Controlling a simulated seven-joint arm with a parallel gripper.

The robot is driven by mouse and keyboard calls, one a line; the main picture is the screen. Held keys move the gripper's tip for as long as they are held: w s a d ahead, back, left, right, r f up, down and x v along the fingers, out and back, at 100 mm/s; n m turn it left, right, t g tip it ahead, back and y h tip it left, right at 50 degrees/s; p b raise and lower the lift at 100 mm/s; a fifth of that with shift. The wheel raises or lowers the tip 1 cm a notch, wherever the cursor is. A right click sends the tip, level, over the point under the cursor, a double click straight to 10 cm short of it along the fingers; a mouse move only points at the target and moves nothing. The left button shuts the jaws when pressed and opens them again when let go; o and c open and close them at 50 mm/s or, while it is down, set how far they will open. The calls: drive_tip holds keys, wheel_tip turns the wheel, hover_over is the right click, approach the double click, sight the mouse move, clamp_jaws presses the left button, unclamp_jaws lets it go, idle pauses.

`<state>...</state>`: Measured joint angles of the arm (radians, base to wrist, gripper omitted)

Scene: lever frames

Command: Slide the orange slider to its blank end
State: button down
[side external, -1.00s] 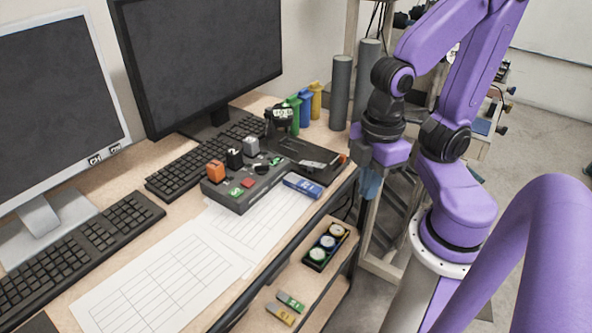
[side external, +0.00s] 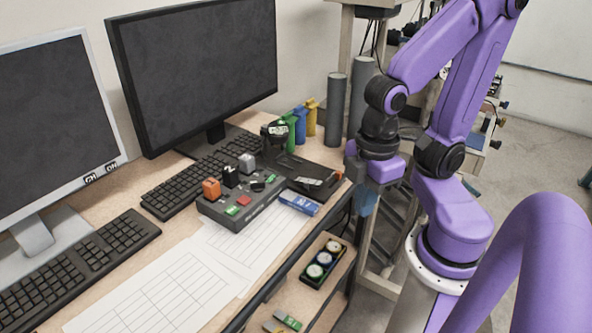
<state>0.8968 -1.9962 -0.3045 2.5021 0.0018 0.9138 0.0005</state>
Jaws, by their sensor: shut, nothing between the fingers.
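The orange slider (side external: 211,188) is a blocky knob at the left end of a dark control box (side external: 222,216) on the desk. A black knob (side external: 231,177) and a grey knob (side external: 247,163) stand in line to its right. The slot under the orange knob and any end markings are too small to read. My gripper (side external: 366,203) hangs beyond the desk's right edge, well to the right of the box and apart from it. Its fingers point down, shut and empty.
A blue block (side external: 299,202) lies beside the box at the desk edge. A dark tray (side external: 324,190) and keyboards (side external: 80,265) lie near it. Monitors (side external: 195,70) stand behind. Grey cylinders (side external: 335,110) stand near my wrist. Paper sheets (side external: 150,290) cover the front of the desk.

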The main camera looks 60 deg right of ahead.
drive_tip(key=c, duration=1.4)
unclamp_jaws()
drive_tip(key=o, duration=0.3)
drive_tip(key=shift+w, duration=0.25)
drive_tip(key=w+d+r+m, duration=0.2)
drive_tip(key=w+d+m, duration=0.1)
drive_tip(key=w+m, duration=0.55)
drive_tip(key=w+d+r+m, duration=0.2)
drive_tip(key=w+d+m, duration=0.1)
drive_tip(key=w+m, duration=0.6)
wheel_tip(320, 180, up, 3)
drive_tip(key=m, duration=1.3)
hover_over(339, 172)
wheel_tip(339, 172, down, 17)
drive_tip(key=shift+f, duration=0.2)
